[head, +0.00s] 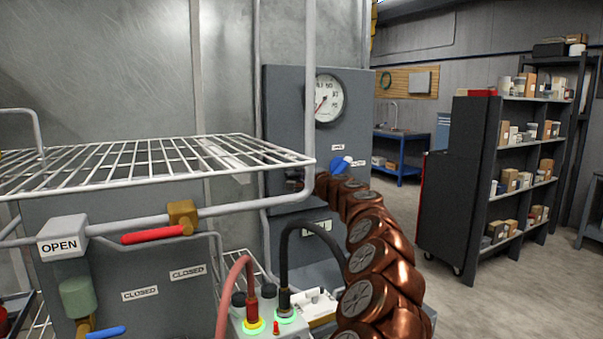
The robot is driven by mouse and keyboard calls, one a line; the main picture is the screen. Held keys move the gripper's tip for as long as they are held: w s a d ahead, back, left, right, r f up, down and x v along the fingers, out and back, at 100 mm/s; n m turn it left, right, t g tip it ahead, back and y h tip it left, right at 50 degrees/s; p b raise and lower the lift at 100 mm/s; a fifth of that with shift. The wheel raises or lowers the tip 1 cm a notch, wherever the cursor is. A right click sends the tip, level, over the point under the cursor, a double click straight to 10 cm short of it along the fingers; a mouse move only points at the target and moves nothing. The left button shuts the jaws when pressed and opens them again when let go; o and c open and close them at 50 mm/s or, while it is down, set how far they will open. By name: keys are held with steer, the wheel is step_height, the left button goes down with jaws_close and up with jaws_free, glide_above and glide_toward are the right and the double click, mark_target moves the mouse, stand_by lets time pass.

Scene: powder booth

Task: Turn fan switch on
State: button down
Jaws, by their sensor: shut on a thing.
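My copper-coloured segmented arm rises from the bottom and curves left at its top, in front of the grey panel below the round gauge. My gripper (294,181) is a small dark shape at the arm's tip, against the panel and partly behind a white rail. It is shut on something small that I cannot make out. A blue knob or lever (342,163) with small white labels shows on the panel just right of and above the arm's top link; its lower part is hidden. I cannot read which control is the fan switch.
A white wire rack (150,165) and pipes with an OPEN block (62,238) and a red lever (152,235) fill the left. A box (270,327) with red and black plugs stands below. Shelves (500,165) stand right; the floor before them is clear.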

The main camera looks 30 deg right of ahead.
stand_by(0.4)
steer(key=c, duration=1.2)
jaws_free()
steer(key=shift+s, duration=0.15)
steer(key=shift+s+a, duration=0.15)
steer(key=shift+s, duration=1.8)
steer(key=shift+s+a, duration=0.2)
steer(key=shift+s, duration=1.75)
steer(key=shift+s+a, duration=0.15)
steer(key=shift+s, duration=1.8)
steer(key=shift+a, duration=0.1)
